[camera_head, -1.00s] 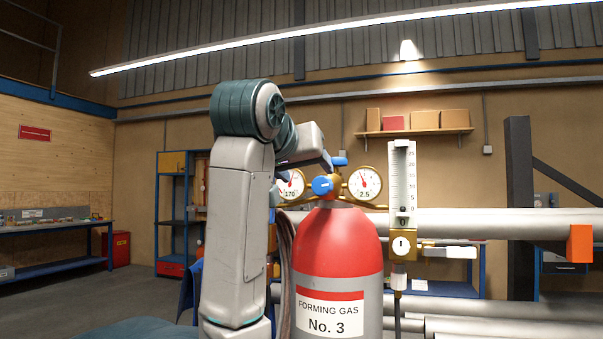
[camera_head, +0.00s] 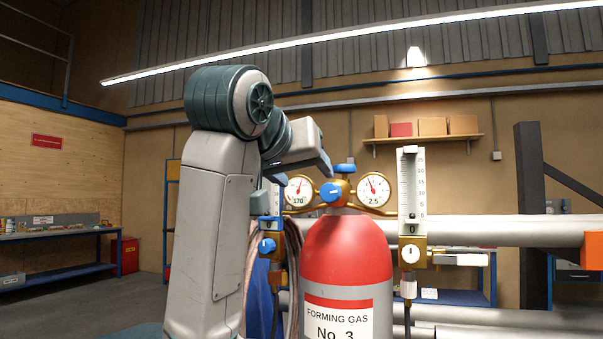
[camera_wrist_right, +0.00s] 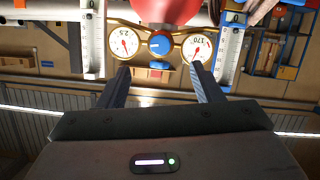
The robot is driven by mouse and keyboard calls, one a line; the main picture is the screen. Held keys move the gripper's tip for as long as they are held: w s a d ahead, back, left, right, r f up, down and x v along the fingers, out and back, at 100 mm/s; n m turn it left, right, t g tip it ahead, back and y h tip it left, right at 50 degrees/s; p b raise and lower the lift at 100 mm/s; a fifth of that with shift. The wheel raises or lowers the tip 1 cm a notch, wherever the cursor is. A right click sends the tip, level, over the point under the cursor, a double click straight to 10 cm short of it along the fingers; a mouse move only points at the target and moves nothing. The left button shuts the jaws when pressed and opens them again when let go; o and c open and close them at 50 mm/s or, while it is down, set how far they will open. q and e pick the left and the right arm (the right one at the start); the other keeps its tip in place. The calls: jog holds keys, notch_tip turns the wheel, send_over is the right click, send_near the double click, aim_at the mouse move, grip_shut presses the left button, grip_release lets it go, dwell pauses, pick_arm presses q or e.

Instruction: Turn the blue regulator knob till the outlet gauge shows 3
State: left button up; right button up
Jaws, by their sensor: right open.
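The blue regulator knob (camera_head: 331,192) is on the brass regulator above the red gas cylinder (camera_head: 345,250), between two round gauges. The outlet gauge (camera_head: 373,188) on the right is marked 2.5. The other gauge (camera_head: 298,190) is marked 170. My right gripper (camera_head: 325,165) is beside the regulator, partly hidden by its own wrist. In the right wrist view, which is upside down, my open, empty gripper (camera_wrist_right: 160,68) points at the regulator. The knob (camera_wrist_right: 160,43) shows between the lines of its fingers, beyond the tips. My left gripper is out of view.
A flowmeter (camera_head: 411,190) stands right of the regulator. Another flowmeter with a blue knob (camera_head: 267,245) stands left, close to my arm. A blue cap (camera_head: 344,168) sits above the regulator. Large grey pipes (camera_head: 490,231) run to the right.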

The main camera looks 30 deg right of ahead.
jog(key=n+g+h+p, duration=0.2)
jog(key=n+h+p, duration=0.3)
jog(key=n+p, duration=0.9)
send_near(327, 193)
jog(key=d+m, duration=0.1)
jog(key=d, duration=0.1)
jog(key=p+x, duration=0.4)
jog(key=x, duration=0.1)
jog(key=shift+w+a+r, duration=0.1)
jog(key=shift+w+r, duration=0.15)
jog(key=shift+w, duration=0.05)
jog(key=d+b, duration=0.1)
jog(key=d, duration=0.1)
jog(key=shift+w+d+f, duration=0.25)
jog(key=shift+w+f, duration=0.1)
jog(key=shift+w, duration=0.05)
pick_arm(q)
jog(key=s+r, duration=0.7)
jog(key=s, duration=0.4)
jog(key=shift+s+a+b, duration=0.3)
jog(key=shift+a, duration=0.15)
pick_arm(e)
jog(key=shift+w+d, duration=0.45)
jog(key=shift+d, duration=0.05)
jog(key=shift+r, duration=0.1)
